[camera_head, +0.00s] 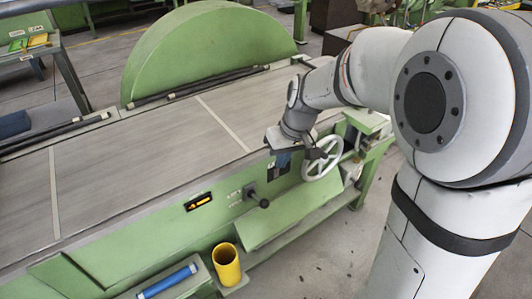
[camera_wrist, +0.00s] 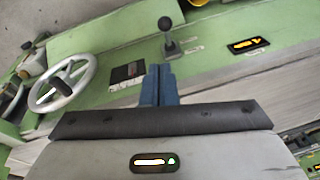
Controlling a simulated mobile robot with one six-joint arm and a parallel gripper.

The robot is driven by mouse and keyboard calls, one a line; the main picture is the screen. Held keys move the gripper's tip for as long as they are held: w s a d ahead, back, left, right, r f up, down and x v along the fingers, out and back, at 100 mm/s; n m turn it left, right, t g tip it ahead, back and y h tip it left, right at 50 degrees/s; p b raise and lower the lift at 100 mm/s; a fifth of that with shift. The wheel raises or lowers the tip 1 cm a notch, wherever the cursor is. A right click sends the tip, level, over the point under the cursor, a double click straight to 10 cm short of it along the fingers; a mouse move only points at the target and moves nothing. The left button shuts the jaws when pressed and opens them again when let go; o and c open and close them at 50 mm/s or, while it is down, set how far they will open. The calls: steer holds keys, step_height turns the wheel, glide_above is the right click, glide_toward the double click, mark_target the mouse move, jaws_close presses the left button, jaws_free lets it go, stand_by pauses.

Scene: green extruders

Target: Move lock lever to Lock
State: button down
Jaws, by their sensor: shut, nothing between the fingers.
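The lock lever, a short dark lever with a round black knob (camera_head: 257,199), sticks out from the green front panel of the machine. It also shows upright at the top middle of the wrist view (camera_wrist: 167,30). A small pale label (camera_head: 234,197) lies beside its base, its text too small to read. My gripper (camera_head: 284,160) is above the panel, up and to the right of the lever in the head view, apart from it. Its two blue fingers (camera_wrist: 158,73) are shut together and empty, with their tips short of the lever's base in the wrist view.
A white handwheel (camera_head: 322,158) stands right of my gripper. A black-and-yellow plate (camera_head: 199,202) is left of the lever. A yellow cup (camera_head: 227,264) and a blue cylinder (camera_head: 168,281) sit below. The grey machine bed (camera_head: 120,170) is clear.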

steer(key=shift+n, duration=0.5)
steer(key=w+a+f, duration=0.2)
steer(key=w, duration=0.1)
steer(key=shift+w+a, duration=0.25)
glide_above(258, 199)
steer(key=w+d, duration=0.1)
steer(key=d, duration=0.1)
step_height(258, 199, down, 9)
steer(key=f, duration=0.1)
steer(key=s+f, duration=0.2)
steer(key=f, duration=0.1)
steer(key=shift+d+p, duration=0.15)
steer(key=shift+p, duration=0.15)
